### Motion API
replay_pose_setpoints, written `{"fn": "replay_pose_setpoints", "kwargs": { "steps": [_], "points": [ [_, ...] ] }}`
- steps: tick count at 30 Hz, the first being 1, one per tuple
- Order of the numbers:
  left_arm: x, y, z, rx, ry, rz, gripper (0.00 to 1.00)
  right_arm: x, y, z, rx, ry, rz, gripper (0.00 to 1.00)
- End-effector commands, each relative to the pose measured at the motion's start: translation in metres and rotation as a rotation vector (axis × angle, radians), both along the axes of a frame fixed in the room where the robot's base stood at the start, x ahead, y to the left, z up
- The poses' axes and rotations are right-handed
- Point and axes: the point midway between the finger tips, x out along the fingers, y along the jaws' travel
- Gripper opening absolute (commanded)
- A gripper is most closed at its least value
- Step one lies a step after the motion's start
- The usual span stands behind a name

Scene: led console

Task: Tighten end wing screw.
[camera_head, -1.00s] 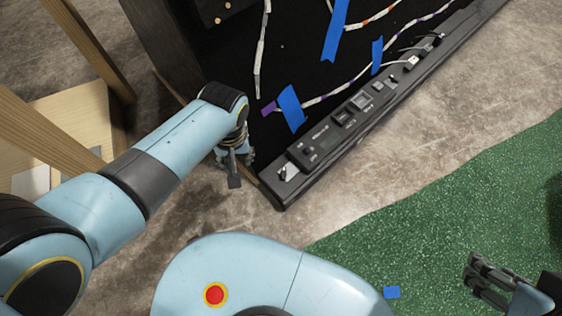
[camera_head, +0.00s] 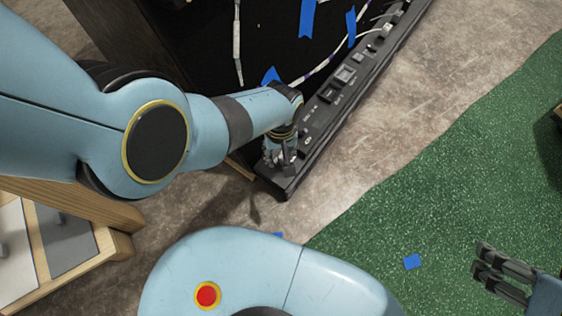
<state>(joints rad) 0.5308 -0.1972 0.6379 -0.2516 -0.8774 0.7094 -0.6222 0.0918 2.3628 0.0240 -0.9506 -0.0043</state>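The long black console strip (camera_head: 335,108) runs diagonally along the front edge of the black panel, with its near end at the lower left. My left gripper (camera_head: 283,162) points down over that near end. The end wing screw is hidden behind the gripper and wrist, so I cannot tell whether the fingers touch it. The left fingers are small and partly covered, and their opening is unclear. My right gripper (camera_head: 484,268) is open and empty over the green carpet at the lower right, far from the console.
Blue tape (camera_head: 307,18) and white cables (camera_head: 237,45) lie on the black panel. A wooden frame (camera_head: 85,205) stands at the lower left. Bare floor (camera_head: 345,185) and green carpet (camera_head: 450,180) lie clear to the right of the console.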

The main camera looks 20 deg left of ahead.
Motion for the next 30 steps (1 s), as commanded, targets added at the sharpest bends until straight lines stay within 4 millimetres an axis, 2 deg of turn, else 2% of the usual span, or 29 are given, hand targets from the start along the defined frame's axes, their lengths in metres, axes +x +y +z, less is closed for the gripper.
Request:
{"fn": "replay_pose_setpoints", "kwargs": {
  "steps": [3, 12, 21, 30],
  "points": [
    [0.001, 0.0, -0.011, 0.0, -0.002, 0.0, 0.36, 0.003, 0.0, -0.017, 0.002, -0.077, -0.001, 0.4],
    [0.001, 0.0, -0.032, -0.001, -0.003, 0.0, 0.36, 0.005, 0.001, -0.041, 0.006, -0.281, 0.008, 0.4],
    [0.002, 0.0, -0.042, -0.001, -0.005, 0.0, 0.36, 0.002, 0.003, -0.047, 0.01, -0.403, 0.017, 0.4],
    [0.003, 0.0, -0.042, 0.0, -0.006, 0.0, 0.36, 0.002, 0.003, -0.046, 0.01, -0.418, 0.019, 0.4]
  ]
}}
